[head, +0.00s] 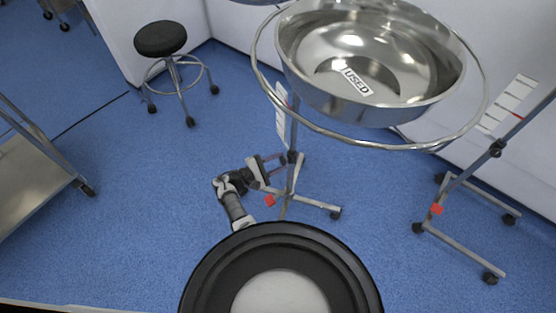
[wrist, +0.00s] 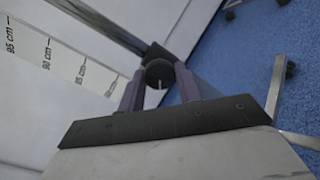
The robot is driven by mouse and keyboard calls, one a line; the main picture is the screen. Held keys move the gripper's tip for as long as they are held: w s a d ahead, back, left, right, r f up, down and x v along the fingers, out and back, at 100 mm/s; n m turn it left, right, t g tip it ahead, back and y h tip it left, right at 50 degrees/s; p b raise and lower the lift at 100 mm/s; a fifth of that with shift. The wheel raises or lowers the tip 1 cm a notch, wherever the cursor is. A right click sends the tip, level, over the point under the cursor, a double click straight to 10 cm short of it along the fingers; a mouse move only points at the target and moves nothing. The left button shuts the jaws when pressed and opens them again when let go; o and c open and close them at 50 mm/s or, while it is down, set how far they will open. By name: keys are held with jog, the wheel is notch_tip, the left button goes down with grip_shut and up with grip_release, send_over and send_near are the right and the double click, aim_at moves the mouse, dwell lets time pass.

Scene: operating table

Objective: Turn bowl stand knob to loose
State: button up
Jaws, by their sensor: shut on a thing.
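The steel bowl (head: 350,110), labelled "USED", sits in the wire ring of its stand (head: 293,175) in the head view. The stand's dark round knob (wrist: 158,71) is in the wrist view, with a pale line on its face running toward the lower edge. My gripper (head: 283,172) is low on the left side of the stand's pole. In the wrist view my gripper (wrist: 159,84) has its two purple-grey fingers on either side of the knob, shut on it. In the head view the knob is too small to make out clearly.
A scale strip (wrist: 65,60) with centimetre marks runs beside the pole. A second wheeled stand (head: 465,175) with a red tag (head: 437,209) is at the right. A black stool (head: 160,38) stands back left, and a steel cart (head: 40,170) at the left edge. Blue floor is clear between.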

jog(key=n+p, duration=0.3)
jog(key=n, duration=0.7)
jog(key=shift+n, duration=0.6)
jog(key=o, duration=1)
jog(key=shift+c, duration=0.2)
jog(key=b+v, duration=0.1)
jog(key=v, duration=1.3)
jog(key=shift+b, duration=0.35)
jog(key=shift+r, duration=0.1)
